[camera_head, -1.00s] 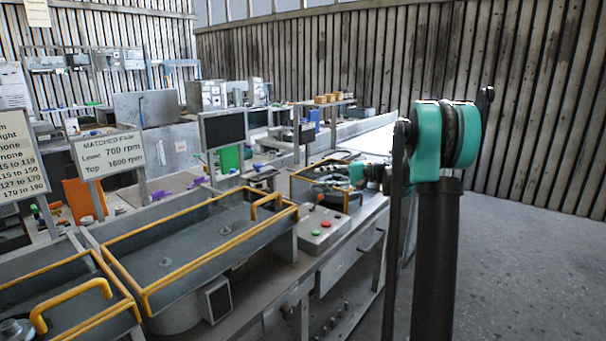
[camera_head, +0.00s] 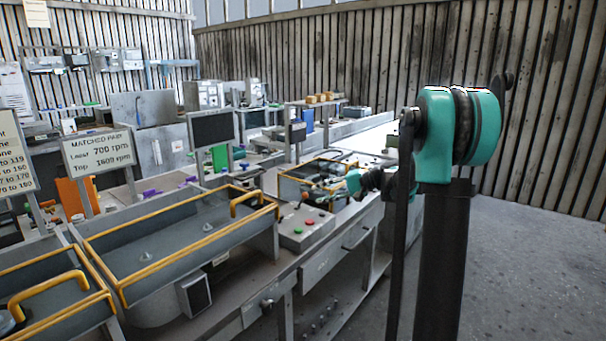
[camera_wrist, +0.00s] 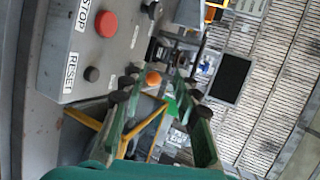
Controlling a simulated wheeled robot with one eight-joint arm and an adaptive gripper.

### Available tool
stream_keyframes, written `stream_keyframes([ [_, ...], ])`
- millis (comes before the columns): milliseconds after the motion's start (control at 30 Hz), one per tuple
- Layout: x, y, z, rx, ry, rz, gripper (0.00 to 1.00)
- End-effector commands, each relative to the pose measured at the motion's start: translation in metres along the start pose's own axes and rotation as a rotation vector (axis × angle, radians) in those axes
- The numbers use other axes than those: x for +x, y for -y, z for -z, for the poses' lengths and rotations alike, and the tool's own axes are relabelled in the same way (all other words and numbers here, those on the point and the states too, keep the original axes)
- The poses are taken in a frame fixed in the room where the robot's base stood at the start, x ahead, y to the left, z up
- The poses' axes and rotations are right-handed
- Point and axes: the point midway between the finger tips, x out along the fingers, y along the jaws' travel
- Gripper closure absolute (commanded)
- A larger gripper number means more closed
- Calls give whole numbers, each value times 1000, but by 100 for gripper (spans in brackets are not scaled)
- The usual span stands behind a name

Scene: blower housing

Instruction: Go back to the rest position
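My gripper (camera_wrist: 163,88) shows in the wrist view with its two green, dark-padded fingers spread apart and no part clearly held. A small orange round thing (camera_wrist: 152,77) shows between the fingers; its distance is hard to tell. In the head view my teal wrist reaches over the bench beyond the control box (camera_head: 306,229), and the fingertips are too small to make out. In the wrist view the control box (camera_wrist: 121,50) is close beside the fingers, with a red STOP button (camera_wrist: 106,24) and a dark RESET button (camera_wrist: 91,74).
A yellow-rimmed tray (camera_head: 185,240) lies left of the control box. Another yellow-railed enclosure (camera_head: 290,187) stands beyond the box, close to my wrist. A black screen (camera_head: 212,127) and a sign (camera_head: 98,151) stand behind. Open floor (camera_head: 530,260) lies to the right.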

Motion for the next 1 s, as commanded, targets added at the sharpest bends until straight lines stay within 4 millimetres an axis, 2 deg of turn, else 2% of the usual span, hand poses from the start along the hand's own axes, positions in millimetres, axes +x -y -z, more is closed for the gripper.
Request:
stream_keyframes([
  [167, 1, -27, -41, -35, -21, -131, 69],
  [367, -11, -83, -110, -114, -60, -366, 69],
  [567, -39, -151, -181, -221, -101, -621, 69],
  [700, -66, -199, -227, -309, -127, -796, 69],
  [900, -104, -255, -274, -424, -157, -999, 69],
  [1000, -117, -270, -287, -463, -165, -1062, 69],
])
